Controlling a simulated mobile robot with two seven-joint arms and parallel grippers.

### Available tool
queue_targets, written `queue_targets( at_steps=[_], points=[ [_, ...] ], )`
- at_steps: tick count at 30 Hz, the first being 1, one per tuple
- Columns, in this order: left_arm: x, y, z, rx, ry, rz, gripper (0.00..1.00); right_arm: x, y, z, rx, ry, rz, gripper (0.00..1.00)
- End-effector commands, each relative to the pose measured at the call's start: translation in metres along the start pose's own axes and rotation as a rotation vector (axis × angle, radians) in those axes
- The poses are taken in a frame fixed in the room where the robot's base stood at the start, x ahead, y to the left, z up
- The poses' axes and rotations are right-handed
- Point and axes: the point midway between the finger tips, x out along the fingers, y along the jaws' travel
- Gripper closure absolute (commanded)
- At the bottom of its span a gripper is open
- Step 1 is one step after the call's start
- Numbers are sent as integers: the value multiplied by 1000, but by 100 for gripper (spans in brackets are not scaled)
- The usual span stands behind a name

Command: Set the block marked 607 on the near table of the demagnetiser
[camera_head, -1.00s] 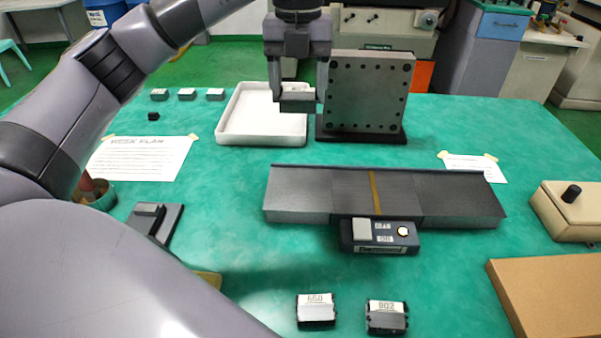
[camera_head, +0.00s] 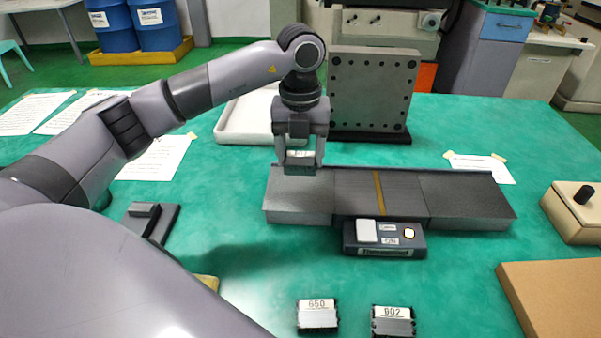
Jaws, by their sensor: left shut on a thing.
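My left gripper (camera_head: 300,166) is shut on a small dark block (camera_head: 300,158) with a white label. The label is too small to read for certain. Gripper and block are above the back edge of the left section of the demagnetiser (camera_head: 448,199), a long low grey unit with a yellow stripe (camera_head: 380,192) across its middle section. A dark control box (camera_head: 384,241) with a white switch and a lit button is at its front. I cannot tell whether the block touches the surface. My right gripper is not in view.
Two labelled blocks, one reading 650 (camera_head: 317,314) and one apparently 902 (camera_head: 392,321), lie in front. A drilled plate (camera_head: 369,92) stands upright behind, beside a white tray (camera_head: 232,122). A beige box (camera_head: 575,212) and a cardboard sheet (camera_head: 565,292) are at right. The demagnetiser's top is otherwise clear.

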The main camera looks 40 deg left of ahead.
Motion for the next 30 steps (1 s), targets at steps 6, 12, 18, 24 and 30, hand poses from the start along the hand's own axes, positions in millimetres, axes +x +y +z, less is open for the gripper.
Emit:
queue_targets(
  at_steps=[6, 12, 18, 24, 30],
  points=[
    [12, 0, 1, -1, -2, -2, 98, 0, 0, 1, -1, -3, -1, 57],
    [41, 0, 0, -1, 1, 0, 98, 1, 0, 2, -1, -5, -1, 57],
    [50, 0, 1, -1, -2, -3, 98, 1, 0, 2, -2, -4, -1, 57],
    [51, 0, 1, -1, -2, -3, 98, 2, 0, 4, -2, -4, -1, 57],
    [53, 0, 0, -1, 0, -1, 11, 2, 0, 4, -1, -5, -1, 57]
  ],
)
